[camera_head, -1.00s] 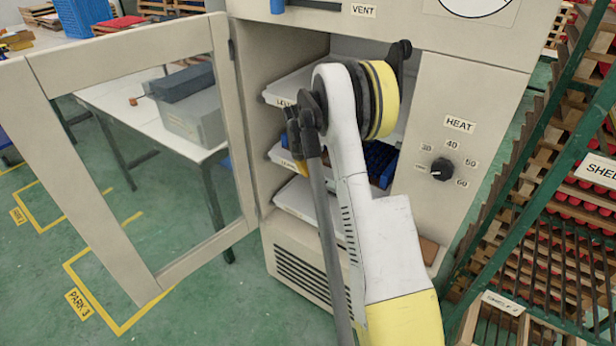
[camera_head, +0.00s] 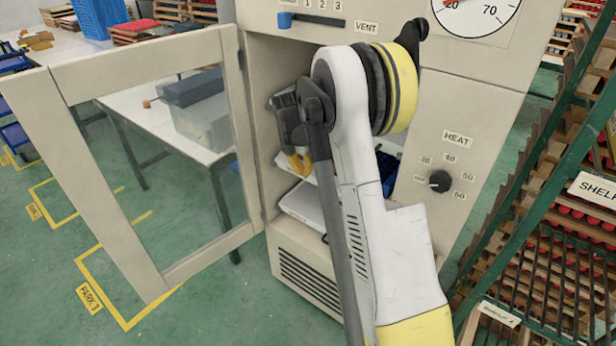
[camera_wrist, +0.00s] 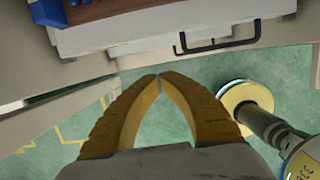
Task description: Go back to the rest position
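My gripper (camera_head: 297,160) is in front of the open cabinet, near the left side of its opening. In the wrist view its two yellow fingers (camera_wrist: 160,77) come together at the tips, with nothing held between them. My arm covers much of the cabinet's inside in the head view. The cabinet (camera_head: 450,110) has a HEAT knob (camera_head: 440,181) and a dial (camera_head: 475,14) on its front. White-edged shelves (camera_head: 302,203) and something blue (camera_head: 388,168) show inside, partly hidden behind my arm.
The glazed cabinet door (camera_head: 100,225) stands open at the left. A green rack (camera_head: 560,165) stands close at the right. A table (camera_head: 150,125) stands behind the door. A white panel with a black handle (camera_wrist: 215,46) lies ahead of my fingers in the wrist view. Green floor shows below.

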